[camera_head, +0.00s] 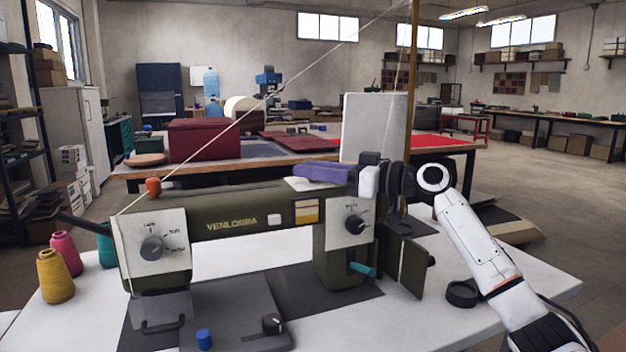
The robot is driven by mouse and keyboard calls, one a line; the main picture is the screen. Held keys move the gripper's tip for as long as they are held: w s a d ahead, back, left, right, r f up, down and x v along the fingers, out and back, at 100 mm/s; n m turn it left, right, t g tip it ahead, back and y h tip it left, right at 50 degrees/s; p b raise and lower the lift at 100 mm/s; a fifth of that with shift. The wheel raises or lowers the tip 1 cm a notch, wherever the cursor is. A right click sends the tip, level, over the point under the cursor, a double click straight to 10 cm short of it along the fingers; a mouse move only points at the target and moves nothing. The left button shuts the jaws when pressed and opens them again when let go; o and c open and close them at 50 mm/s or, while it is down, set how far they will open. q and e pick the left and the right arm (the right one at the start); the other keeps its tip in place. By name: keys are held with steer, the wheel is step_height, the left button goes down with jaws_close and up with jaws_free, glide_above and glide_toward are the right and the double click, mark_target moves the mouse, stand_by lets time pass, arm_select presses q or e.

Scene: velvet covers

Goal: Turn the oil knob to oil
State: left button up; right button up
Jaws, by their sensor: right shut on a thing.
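An olive-green sewing machine (232,222) stands on a white table. A grey pointer knob (152,247) sits on the white dial plate at its left end. A black pointer knob (355,224) sits on the white dial plate at its right end. The dial lettering is too small to tell which one is the oil knob. My right arm comes in from the right. Its gripper (370,172) is shut by the machine's top right, above and apart from the black knob; what it holds is hidden. A purple piece (322,172) lies just left of it. My left gripper is out of view.
A teal lever (362,270) sticks out below the right dial. Yellow (55,277), pink (66,253) and teal thread cones stand at left.

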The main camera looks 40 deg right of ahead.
stand_by(0.5)
steer(key=o, duration=1.1)
steer(key=shift+c, duration=0.2)
steer(key=shift+r, duration=0.1)
